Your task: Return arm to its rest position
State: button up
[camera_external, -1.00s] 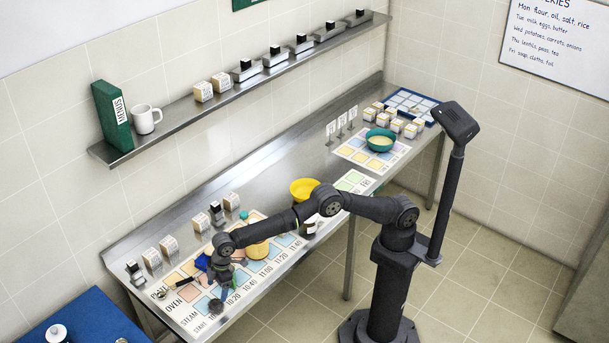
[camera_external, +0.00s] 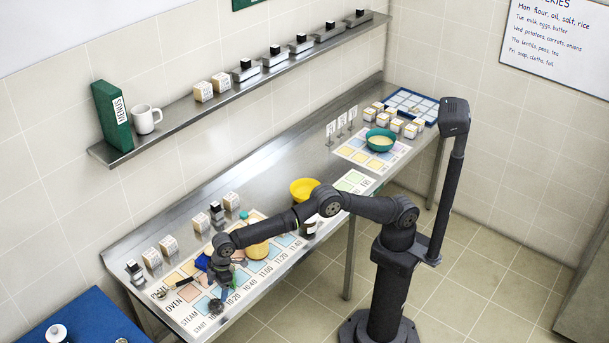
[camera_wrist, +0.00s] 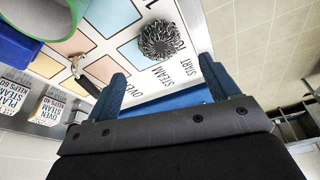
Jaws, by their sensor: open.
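My gripper (camera_external: 221,283) hangs low over the front left of the steel counter, above the printed chart with rows such as oven and steam. In the wrist view my gripper (camera_wrist: 166,80) shows two blue fingers spread apart with nothing between them. A dark wire-like scrubber (camera_wrist: 159,39) lies on the chart beyond the fingertips and apart from them; it also shows in the external view (camera_external: 217,305). My arm is stretched out left from its column, bent at the elbow.
A spoon-like tool (camera_external: 173,290) lies on the chart. A yellow bowl (camera_external: 304,187) and a green bowl (camera_external: 380,140) stand farther right. Label blocks (camera_external: 169,245) line the back. The floor in front is clear.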

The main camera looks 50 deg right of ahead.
aim_at(215, 303)
jog(key=x, duration=0.8)
jog(key=shift+f, duration=0.2)
jog(key=shift+r, duration=1.5)
jog(key=shift+f, duration=0.1)
